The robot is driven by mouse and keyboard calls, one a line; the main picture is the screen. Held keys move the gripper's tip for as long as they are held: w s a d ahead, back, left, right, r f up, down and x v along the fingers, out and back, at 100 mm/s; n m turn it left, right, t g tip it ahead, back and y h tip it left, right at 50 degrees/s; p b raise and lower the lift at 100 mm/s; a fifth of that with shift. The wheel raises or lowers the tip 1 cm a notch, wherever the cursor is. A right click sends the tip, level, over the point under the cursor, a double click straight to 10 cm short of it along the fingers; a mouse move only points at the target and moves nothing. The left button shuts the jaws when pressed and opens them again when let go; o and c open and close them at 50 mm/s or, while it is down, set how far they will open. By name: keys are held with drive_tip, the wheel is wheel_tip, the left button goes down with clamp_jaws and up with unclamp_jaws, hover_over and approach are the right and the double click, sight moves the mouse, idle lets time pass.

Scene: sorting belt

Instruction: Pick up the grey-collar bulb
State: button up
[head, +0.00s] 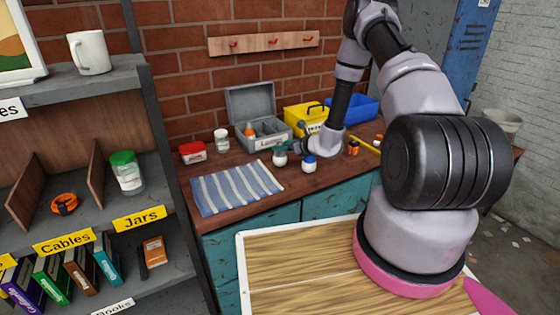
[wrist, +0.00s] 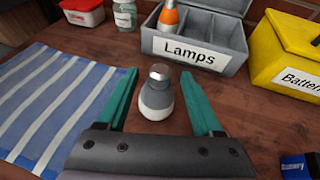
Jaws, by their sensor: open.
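The grey-collar bulb (wrist: 157,100) has a pale glass body and a silver-grey collar. In the wrist view it stands on the wooden bench, collar up, between the two teal fingers of my gripper (wrist: 158,74). The fingers are open, one on each side, with a visible gap to the bulb. In the head view the bulb (head: 280,159) is small and partly covered by my gripper (head: 281,149).
A white bulb with a blue collar (head: 309,165) stands close to the right. Behind are the grey Lamps box (wrist: 198,48) holding an orange-topped item (wrist: 168,18), and a yellow box (wrist: 285,50). A striped cloth (head: 235,187) lies left; a jar (wrist: 125,15) stands behind.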

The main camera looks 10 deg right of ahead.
drive_tip(key=shift+x, duration=0.95)
drive_tip(key=shift+c, duration=0.3)
clamp_jaws()
